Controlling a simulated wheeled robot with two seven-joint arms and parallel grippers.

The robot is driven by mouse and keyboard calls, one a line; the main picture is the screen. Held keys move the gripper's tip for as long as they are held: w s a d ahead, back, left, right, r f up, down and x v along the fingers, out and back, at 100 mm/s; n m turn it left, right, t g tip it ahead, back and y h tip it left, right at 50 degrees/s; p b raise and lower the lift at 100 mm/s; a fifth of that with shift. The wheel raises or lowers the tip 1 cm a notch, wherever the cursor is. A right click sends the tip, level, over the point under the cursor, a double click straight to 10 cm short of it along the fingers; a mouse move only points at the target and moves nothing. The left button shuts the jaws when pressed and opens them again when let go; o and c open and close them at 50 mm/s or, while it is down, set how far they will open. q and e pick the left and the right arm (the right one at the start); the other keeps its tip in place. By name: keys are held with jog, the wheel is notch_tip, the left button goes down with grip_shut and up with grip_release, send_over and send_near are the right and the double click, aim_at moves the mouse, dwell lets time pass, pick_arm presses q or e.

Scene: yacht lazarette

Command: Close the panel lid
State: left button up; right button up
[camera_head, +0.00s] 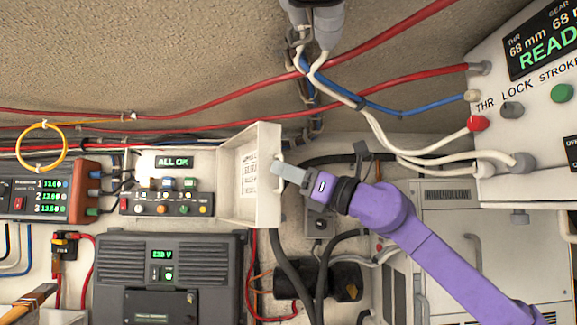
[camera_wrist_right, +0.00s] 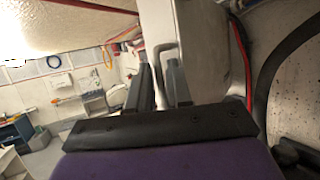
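The panel lid (camera_head: 250,178) is a white, box-edged door. It stands open, swung out at the right of the control panel with the ALL OK display (camera_head: 174,162). A label shows on its inner face. My right gripper (camera_head: 283,170) is at the lid's outer edge, beside its handle. In the right wrist view, the fingers (camera_wrist_right: 163,88) stand apart, with part of the thin grey handle (camera_wrist_right: 157,62) between them. I cannot tell whether either finger touches it. The lid (camera_wrist_right: 202,45) also fills the upper middle there. My left gripper is out of view.
Below the panel is a dark grey unit (camera_head: 215,265) with a green display. A red-ended device (camera_head: 82,192) is at the left. Red cables (camera_head: 230,93) cross above.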

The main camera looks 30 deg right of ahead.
grip_shut()
dwell(1.4)
